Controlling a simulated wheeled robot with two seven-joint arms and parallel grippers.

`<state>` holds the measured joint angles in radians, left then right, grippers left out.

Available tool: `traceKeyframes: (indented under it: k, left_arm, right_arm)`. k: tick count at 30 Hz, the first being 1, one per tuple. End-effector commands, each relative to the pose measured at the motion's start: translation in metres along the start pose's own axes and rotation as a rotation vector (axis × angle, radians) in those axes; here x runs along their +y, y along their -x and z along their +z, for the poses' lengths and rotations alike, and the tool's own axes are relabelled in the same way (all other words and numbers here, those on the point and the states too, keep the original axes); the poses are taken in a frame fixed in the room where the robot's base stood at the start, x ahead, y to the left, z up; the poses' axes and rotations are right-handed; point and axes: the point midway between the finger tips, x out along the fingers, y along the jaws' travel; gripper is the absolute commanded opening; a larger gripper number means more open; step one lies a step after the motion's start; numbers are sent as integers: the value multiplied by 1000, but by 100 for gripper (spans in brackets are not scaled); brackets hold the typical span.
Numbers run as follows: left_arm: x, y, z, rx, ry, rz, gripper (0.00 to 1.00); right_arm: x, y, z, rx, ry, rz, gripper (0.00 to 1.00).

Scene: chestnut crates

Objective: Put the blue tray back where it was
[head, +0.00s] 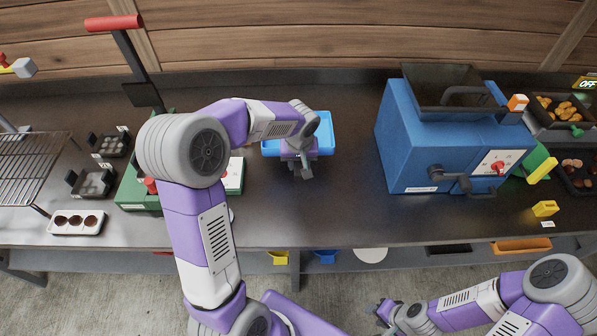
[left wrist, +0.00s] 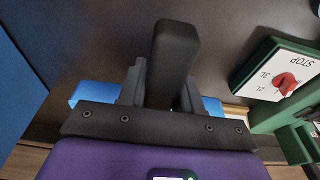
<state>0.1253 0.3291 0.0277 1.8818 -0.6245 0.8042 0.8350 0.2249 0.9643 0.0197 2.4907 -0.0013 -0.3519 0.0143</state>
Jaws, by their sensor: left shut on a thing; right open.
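The blue tray (head: 326,134) is on the dark worktop in the head view, left of the blue machine. My left gripper (head: 302,168) is at its front side and hides part of it. In the left wrist view, my left gripper (left wrist: 160,88) is shut on a black bar that looks like the tray's handle. Blue tray parts (left wrist: 92,93) show on both sides of the fingers; where the bar joins is hidden. I cannot tell whether the tray rests on the worktop or hangs just above it. My right gripper (head: 384,311) is open and empty, low in front of the bench.
The blue machine (head: 410,150) with its crank stands right of the tray. A green device with a white panel (head: 234,176) is close on the left, partly behind my arm. Further left are small black trays (head: 93,181) and a wire rack (head: 30,165). Worktop between tray and machine is clear.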

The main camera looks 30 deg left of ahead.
Motion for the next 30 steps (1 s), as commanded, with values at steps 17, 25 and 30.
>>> traceKeyframes:
  k: [17, 25, 30]
  left_arm:
    - [0, -78, 16, -1, -3, 0, 0]
    - [0, -78, 16, 1, -2, 1, 0]
    - [0, -80, 16, -1, -2, 0, 46]
  right_arm:
    - [8, -22, -1, 0, 0, 0, 43]
    - [8, -22, -1, 0, 0, 0, 43]
    - [9, -24, -1, 0, 0, 0, 43]
